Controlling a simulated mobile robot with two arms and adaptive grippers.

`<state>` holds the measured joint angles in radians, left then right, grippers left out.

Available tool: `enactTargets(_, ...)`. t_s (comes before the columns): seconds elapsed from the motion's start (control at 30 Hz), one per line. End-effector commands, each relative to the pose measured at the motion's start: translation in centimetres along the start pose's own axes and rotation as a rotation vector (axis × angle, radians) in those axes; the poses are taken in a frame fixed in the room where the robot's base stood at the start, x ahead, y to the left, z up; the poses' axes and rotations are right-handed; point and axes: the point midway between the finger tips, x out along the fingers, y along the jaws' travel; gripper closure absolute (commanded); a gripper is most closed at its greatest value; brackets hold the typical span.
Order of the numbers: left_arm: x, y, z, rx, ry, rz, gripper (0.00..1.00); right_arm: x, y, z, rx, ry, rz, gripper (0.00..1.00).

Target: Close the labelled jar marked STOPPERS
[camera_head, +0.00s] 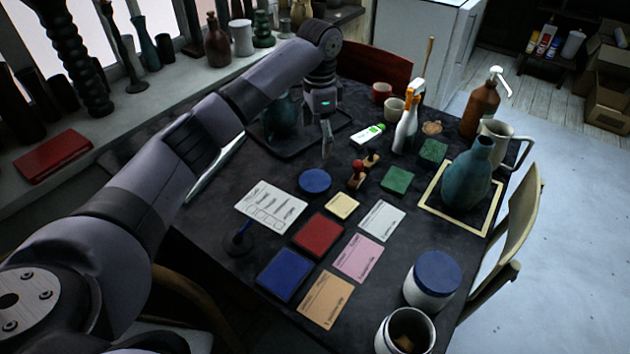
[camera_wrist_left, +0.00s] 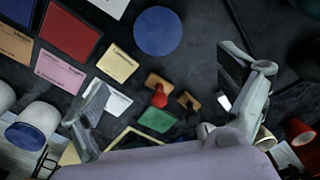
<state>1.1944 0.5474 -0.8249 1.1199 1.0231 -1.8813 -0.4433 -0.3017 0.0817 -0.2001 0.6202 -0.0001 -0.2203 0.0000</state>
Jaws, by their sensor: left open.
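A round blue lid (camera_head: 315,181) lies flat on the dark table; it also shows in the left wrist view (camera_wrist_left: 158,31). An open white jar (camera_head: 380,340) stands at the table's near right corner with brownish contents inside. Beside it a second white jar (camera_head: 418,298) wears a blue lid (camera_head: 438,270). No lettering on either jar is readable, so I cannot tell which is marked STOPPERS. My left gripper (camera_head: 326,138) is open and empty above the table, beyond the lid and apart from it. Its spread fingers show in the wrist view (camera_wrist_left: 170,100). My right gripper is not in view.
Stamps (camera_head: 357,178), green blocks (camera_head: 397,180), red (camera_head: 318,233) and blue (camera_head: 284,274) pads and several cards surround the lid. A teal vase (camera_head: 467,178) stands on a framed board at right. A spray bottle (camera_head: 405,130) stands behind. A dark tray lies under my arm.

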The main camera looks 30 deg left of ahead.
Motion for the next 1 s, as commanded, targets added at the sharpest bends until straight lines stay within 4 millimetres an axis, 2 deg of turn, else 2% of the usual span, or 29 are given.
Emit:
enactTargets(0.03,1.3,0.1,0.1,0.0,-0.004,0.002,0.07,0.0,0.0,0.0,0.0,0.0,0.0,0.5)
enactTargets(0.2,4.9,0.0,0.1,-0.001,-0.003,0.002,0.07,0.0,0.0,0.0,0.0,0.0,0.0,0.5)
enactTargets(0.33,6.9,0.0,0.1,-0.001,-0.001,0.001,0.07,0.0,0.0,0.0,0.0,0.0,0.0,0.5)
enactTargets(0.5,8.0,0.0,0.0,-0.001,0.0,0.0,0.07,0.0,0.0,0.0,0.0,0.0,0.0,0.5)
enactTargets(0.83,8.2,0.0,0.1,-0.001,0.0,0.0,0.07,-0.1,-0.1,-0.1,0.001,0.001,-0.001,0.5)
enactTargets(1.0,10.4,0.1,0.4,-0.001,-0.003,0.0,0.07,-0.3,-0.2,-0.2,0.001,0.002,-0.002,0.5)
